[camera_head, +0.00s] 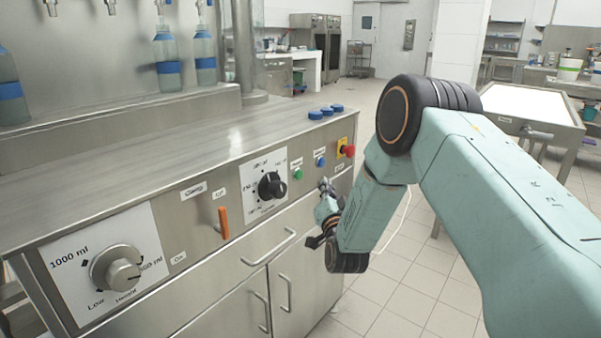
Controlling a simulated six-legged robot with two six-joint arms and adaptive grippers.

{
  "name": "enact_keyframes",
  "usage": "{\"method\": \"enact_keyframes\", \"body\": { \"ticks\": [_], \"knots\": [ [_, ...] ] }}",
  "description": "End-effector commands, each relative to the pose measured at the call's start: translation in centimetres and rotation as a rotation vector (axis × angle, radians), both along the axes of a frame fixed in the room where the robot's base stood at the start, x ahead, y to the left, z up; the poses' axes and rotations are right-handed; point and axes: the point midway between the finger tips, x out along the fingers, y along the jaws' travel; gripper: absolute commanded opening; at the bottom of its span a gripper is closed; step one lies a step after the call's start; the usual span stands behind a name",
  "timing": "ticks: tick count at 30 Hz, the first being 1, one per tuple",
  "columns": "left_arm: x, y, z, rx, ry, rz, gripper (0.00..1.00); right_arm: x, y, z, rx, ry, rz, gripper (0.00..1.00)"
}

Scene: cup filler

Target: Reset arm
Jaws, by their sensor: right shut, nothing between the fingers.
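My right arm (450,150) comes in from the right edge, teal with a black joint, and bends down in front of the filling machine (130,145). My right gripper (324,188) is small in view at the end of the arm. It is shut and empty, close to the front panel at its right end, below the red button (348,150) and the blue button (320,161). I cannot tell whether it touches the panel. My left gripper is not in view.
The panel also carries a green button (298,174), a black knob (271,186), an orange lever (223,223) and a silver knob (116,269). Bottles (167,60) stand under nozzles. Blue caps (326,111) lie on the worktop. A steel table (528,105) stands behind my arm; open tiled floor lies between.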

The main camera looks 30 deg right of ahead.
Motion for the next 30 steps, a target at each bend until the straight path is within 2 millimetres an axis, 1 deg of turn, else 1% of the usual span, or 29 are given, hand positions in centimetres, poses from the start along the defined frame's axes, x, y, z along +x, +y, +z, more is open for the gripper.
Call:
{"method": "enact_keyframes", "body": {
  "ticks": [1,6,20,22,23,26,27,29,30],
  "knots": [
    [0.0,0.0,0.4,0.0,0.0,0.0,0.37,-0.4,-0.2,0.1,0.002,0.002,-0.002,0.0],
    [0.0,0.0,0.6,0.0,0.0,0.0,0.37,-1.0,-0.4,0.1,0.001,0.0,0.0,0.0],
    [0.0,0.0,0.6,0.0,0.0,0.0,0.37,-1.0,-0.4,0.0,-0.003,0.001,0.0,0.0],
    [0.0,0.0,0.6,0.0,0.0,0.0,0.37,-0.9,-0.3,-0.5,-0.02,0.031,-0.001,0.0],
    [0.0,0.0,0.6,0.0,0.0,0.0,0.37,-0.9,-0.2,-1.0,-0.029,0.061,0.001,0.0],
    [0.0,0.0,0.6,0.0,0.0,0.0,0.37,-2.1,1.1,-5.2,-0.05,0.25,0.035,0.0],
    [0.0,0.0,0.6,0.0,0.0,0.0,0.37,-3.1,2.2,-7.3,-0.058,0.339,0.061,0.0],
    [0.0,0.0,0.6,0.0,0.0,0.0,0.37,-5.0,3.9,-10.4,-0.07,0.473,0.107,0.0],
    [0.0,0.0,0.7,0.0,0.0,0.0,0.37,-6.4,5.1,-12.3,-0.077,0.558,0.139,0.0]
  ]
}}
